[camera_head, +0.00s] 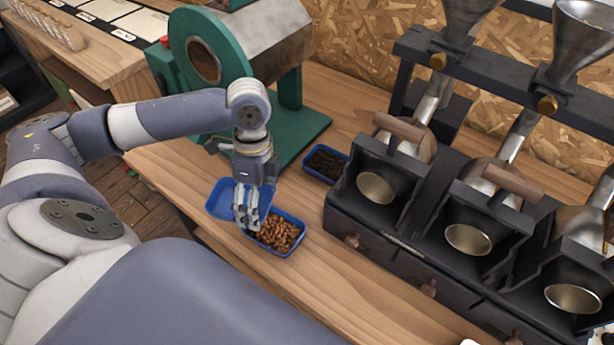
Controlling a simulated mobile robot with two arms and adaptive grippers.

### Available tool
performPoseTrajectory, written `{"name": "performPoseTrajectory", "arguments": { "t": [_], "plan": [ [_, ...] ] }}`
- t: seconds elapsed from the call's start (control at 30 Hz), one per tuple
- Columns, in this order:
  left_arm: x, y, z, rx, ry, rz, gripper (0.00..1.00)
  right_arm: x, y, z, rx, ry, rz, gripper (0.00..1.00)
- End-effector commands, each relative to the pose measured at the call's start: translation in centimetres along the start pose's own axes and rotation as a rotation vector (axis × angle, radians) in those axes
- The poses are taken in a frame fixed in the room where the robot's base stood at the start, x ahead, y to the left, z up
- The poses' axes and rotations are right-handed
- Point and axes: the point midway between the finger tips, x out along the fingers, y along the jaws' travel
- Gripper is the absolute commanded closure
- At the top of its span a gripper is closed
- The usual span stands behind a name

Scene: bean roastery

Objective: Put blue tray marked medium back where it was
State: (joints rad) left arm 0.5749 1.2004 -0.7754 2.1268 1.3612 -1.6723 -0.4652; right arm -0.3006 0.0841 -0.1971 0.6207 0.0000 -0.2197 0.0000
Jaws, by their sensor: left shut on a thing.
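A blue tray with reddish-brown beans (297,246) is on the wooden worktop, or just above it; I cannot tell which. My left gripper (246,222) points down at its left end and is shut on its rim, with the fingers hiding that end. A second blue tray (222,202), which looks empty, is just left of the gripper and partly behind it. A third blue tray with dark beans (325,162) stands farther back, beside the black machine. No marking is readable on any tray. My right gripper is out of view.
The green roaster (290,130) stands behind my left arm. The black machine (400,205) with metal funnels and cups fills the right side. Bare worktop (330,290) lies in front of the trays. A side counter (95,60) with cards is at upper left.

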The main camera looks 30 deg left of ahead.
Motion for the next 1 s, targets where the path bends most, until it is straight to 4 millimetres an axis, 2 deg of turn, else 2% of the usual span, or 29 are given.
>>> {"name": "performPoseTrajectory", "arguments": {
  "t": [0.03,0.5,0.77,1.0],
  "plan": [
    [-0.3,-0.8,-1.1,0.003,0.007,-0.002,0.44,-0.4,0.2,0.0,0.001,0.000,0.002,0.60],
    [-0.6,-8.4,-8.7,0.000,0.002,-0.001,0.44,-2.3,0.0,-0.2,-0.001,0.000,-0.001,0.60],
    [-0.4,-10.0,-10.0,-0.002,-0.001,-0.001,0.44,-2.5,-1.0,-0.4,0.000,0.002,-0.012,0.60],
    [2.3,-10.4,-10.0,-0.002,-0.001,0.001,0.44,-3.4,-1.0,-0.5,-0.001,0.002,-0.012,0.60]
  ]
}}
